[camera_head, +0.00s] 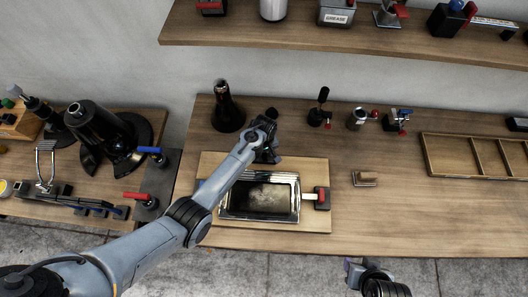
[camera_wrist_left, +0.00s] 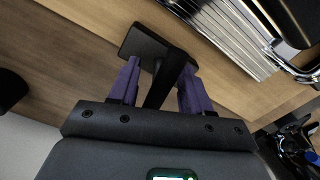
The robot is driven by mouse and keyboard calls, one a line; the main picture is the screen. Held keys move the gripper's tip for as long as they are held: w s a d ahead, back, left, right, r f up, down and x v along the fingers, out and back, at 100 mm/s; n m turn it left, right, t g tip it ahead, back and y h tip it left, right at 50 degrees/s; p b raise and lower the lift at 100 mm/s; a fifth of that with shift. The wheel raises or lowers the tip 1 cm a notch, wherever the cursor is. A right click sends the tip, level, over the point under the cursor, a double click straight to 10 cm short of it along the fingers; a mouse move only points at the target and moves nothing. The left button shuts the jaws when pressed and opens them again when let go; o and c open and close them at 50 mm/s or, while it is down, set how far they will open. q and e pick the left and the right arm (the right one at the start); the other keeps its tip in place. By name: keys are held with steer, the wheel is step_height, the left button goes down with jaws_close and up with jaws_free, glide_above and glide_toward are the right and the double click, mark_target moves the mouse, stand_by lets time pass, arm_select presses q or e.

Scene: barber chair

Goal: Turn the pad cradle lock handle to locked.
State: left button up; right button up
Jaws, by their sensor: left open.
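The pad cradle is a chrome-framed dark pad (camera_head: 260,197) lying on a pale wooden board (camera_head: 318,167). A red-and-black handle (camera_head: 322,198) is at its right end. My left gripper (camera_head: 268,152) is over the back edge of the board, behind the chrome frame. In the left wrist view, its purple fingers (camera_wrist_left: 156,88) are apart, with a black lever (camera_wrist_left: 165,72) between them. The lever rises from a flat black base (camera_wrist_left: 142,45) beside the chrome frame (camera_wrist_left: 225,38). I cannot tell whether the fingers touch the lever. Only part of my right arm shows, at the bottom edge in the head view.
A dark bottle (camera_head: 227,112) stands behind the board. A small wooden block (camera_head: 364,178) and an empty wooden tray (camera_head: 430,160) are to the right. A black upright lever (camera_head: 320,108) and small clamps (camera_head: 398,122) stand at the back. The bench front right is clear.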

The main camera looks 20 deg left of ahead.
arm_select(q)
steer(key=shift+c, duration=0.3)
jaws_close()
stand_by(1.0)
steer(key=shift+o, duration=0.3)
jaws_free()
step_height(320, 180, up, 11)
steer(key=shift+f, duration=0.1)
stand_by(0.4)
